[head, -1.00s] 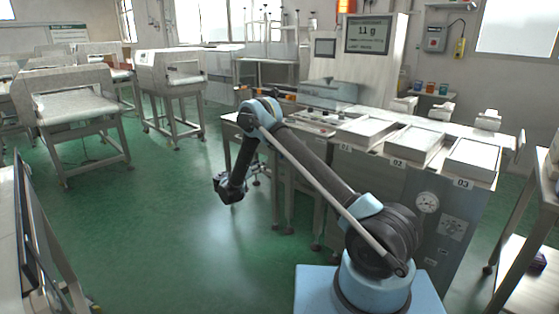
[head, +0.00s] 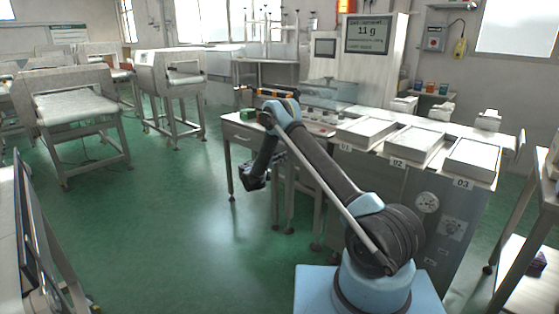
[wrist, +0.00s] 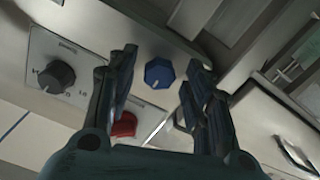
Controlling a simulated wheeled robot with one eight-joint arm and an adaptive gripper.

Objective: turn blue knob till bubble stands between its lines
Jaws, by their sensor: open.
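The blue knob (wrist: 159,73) shows in the wrist view on a pale panel, with a light pointer mark on its face. My gripper (wrist: 161,66) is open, with one dark finger on each side of the knob in the picture. I see no contact, and the gap in depth is unclear. In the head view my gripper (head: 255,178) hangs down in front of the bench, small and dark; the knob cannot be made out there. I cannot make out the bubble or its lines in either view.
A black dial (wrist: 57,76) on a scale plate and a red button (wrist: 124,125) lie near the knob. White trays marked 01 (head: 366,131), 02 (head: 414,143) and 03 (head: 474,157) stand on the bench. A screen (head: 368,35) reads 11 g. Green floor (head: 170,220) is free to the left.

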